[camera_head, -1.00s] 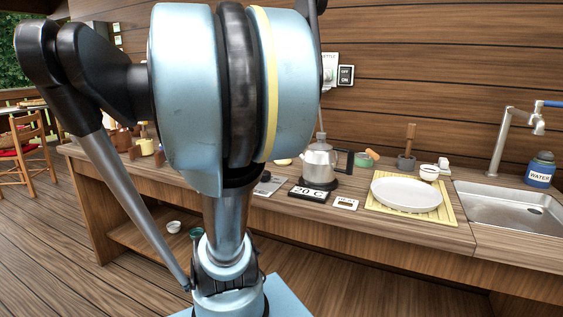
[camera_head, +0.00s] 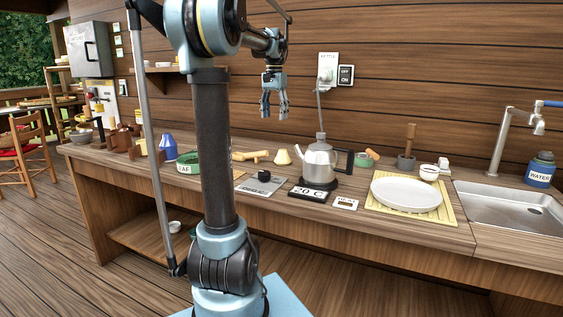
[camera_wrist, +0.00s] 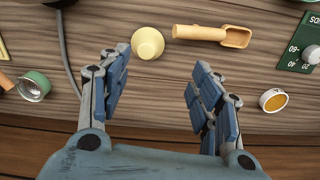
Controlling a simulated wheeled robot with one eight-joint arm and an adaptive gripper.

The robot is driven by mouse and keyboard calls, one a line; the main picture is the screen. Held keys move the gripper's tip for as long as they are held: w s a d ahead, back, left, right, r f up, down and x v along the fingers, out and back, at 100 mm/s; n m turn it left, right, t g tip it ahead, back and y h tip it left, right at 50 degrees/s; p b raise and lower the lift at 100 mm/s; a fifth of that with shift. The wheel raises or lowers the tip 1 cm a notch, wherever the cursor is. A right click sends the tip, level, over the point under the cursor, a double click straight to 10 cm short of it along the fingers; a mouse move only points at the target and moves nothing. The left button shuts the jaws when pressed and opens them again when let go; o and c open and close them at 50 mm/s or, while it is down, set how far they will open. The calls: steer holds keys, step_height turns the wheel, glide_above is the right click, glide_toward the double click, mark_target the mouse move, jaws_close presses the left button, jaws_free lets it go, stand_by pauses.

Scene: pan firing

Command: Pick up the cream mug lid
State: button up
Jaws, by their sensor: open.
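A small cream, bell-shaped piece (camera_head: 283,157) stands on the counter between the wooden scoop and the kettle; it fits the cream mug lid best, though I cannot be sure. In the wrist view this cream piece (camera_wrist: 148,43) shows as a round shape above the gap between my fingers, nearer the left finger. My gripper (camera_head: 273,112) hangs fingers-down, well above the back of the counter, slightly left of the cream piece. In the wrist view my gripper (camera_wrist: 158,85) is open and empty, its fingers wide apart.
The wooden scoop (camera_wrist: 205,34) lies just right of the cream piece in the wrist view. A steel kettle (camera_head: 320,160) with a rising cord stands to its right in the head view. A small round container (camera_wrist: 273,100) sits beside my right finger. A white plate (camera_head: 405,193) lies farther right.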

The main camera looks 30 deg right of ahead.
steer(key=m, duration=0.1)
glide_above(283, 151)
steer(key=w+d, duration=0.1)
steer(key=w, duration=0.1)
step_height(283, 151, down, 11)
steer(key=shift+s+r, duration=0.1)
steer(key=shift+r, duration=0.1)
steer(key=shift+s+a+f, duration=0.1)
steer(key=shift+f, duration=1.4)
steer(key=shift+s+a+f, duration=0.1)
steer(key=shift+f, duration=1.4)
steer(key=c, duration=1.2)
